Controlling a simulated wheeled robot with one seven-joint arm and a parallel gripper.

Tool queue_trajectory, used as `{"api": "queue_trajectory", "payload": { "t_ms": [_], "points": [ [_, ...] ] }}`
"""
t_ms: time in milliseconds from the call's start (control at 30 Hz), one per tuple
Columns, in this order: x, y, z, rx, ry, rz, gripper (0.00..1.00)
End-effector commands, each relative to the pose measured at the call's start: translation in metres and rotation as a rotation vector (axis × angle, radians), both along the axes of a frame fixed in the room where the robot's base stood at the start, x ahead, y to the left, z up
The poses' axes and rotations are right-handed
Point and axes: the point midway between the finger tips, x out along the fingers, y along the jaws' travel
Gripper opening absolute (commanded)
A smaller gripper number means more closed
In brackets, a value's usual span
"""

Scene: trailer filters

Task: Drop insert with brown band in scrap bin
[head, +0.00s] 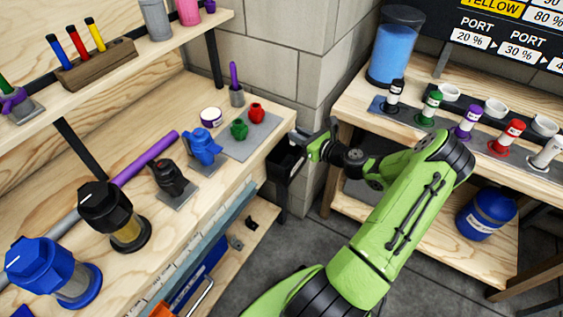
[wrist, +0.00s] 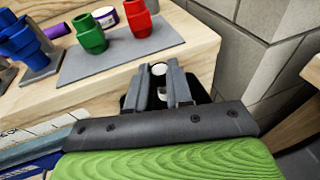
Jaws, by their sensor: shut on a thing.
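My gripper (head: 301,140) is at the end of my green arm, just over the black scrap bin (head: 286,162) beside the bench's right end. In the wrist view its two grey fingers (wrist: 164,82) are shut on a small white insert (wrist: 159,69), which shows between the fingertips. The insert's brown band cannot be made out, and much of the insert is hidden by the fingers. The dark bin shows behind and beside the fingers in the wrist view (wrist: 128,86). The insert cannot be made out in the head view.
A grey mat (head: 262,127) near the bench's right end holds a red part (head: 257,113) and a green part (head: 239,129). A block wall (head: 287,60) stands behind the bin. A second bench (head: 370,112) with several coloured bottles is at the right.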

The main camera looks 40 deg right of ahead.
Motion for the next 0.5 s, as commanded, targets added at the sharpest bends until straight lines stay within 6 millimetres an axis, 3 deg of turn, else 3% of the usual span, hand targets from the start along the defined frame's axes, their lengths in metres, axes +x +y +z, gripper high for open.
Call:
{"api": "queue_trajectory", "payload": {
  "t_ms": [33,233,500],
  "points": [
    [0.000,0.000,-0.014,0.001,0.000,0.000,0.00],
    [0.000,0.000,-0.044,0.000,0.000,0.000,0.00],
    [0.000,0.000,-0.046,0.000,0.000,0.000,0.00]
  ]
}}
